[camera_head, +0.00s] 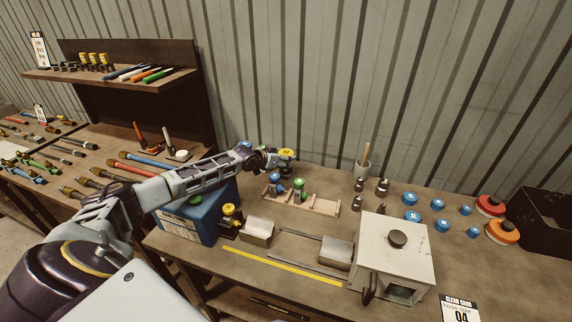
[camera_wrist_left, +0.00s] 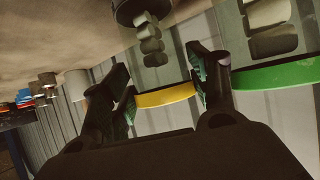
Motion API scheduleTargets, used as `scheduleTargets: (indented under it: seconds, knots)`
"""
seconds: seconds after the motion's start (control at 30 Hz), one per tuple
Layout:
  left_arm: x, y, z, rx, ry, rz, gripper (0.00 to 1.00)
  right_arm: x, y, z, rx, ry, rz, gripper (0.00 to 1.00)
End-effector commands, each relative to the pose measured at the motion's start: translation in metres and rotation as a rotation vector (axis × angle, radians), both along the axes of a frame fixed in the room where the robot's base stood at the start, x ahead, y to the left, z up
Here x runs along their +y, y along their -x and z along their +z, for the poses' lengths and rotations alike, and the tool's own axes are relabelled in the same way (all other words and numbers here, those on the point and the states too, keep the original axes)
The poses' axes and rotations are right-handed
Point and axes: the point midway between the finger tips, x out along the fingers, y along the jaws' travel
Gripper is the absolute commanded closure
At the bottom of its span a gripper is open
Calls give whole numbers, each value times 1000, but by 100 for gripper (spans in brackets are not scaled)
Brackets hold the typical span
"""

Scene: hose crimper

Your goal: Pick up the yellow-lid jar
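The yellow-lid jar shows by its yellow lid (camera_head: 286,152) at the back of the bench, at the end of my left arm. In the left wrist view, turned upside down, the yellow lid (camera_wrist_left: 165,97) lies between the two fingers of my left gripper (camera_wrist_left: 162,92), its ends cut off by the fingers. Its clear body with grey pieces inside (camera_wrist_left: 151,45) shows above it in that picture. The fingers stand apart; I cannot tell whether they touch the lid. In the head view the fingertips of my left gripper (camera_head: 288,158) are small and unclear. My right gripper is out of view.
A green-lid jar (camera_wrist_left: 275,75) stands close beside the yellow one. A wooden rack (camera_head: 322,205) with blue- and green-topped items is in front of my gripper. A cup (camera_head: 363,170) stands to the right, a blue box (camera_head: 190,224) below my arm. The corrugated wall is close behind.

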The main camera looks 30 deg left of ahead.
Motion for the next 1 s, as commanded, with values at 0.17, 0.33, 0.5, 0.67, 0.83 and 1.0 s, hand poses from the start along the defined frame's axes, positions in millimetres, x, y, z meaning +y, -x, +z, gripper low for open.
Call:
scheduleTargets:
  seconds: [0.17, 0.33, 0.5, 0.67, 0.83, 1.0]
  knots:
    - [0, 0, 1, -2, 0, 0, 70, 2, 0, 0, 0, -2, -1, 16]
    - [0, 0, 3, -2, 0, 0, 70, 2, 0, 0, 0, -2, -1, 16]
    - [0, -1, 14, -3, 0, 0, 70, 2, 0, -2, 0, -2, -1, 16]
    - [0, -1, 33, -4, 0, 0, 70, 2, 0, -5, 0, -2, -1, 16]
    - [0, -1, 59, -5, 0, 0, 70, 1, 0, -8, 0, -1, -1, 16]
    - [0, 0, 82, -3, -1, 0, 70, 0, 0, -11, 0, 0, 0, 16]
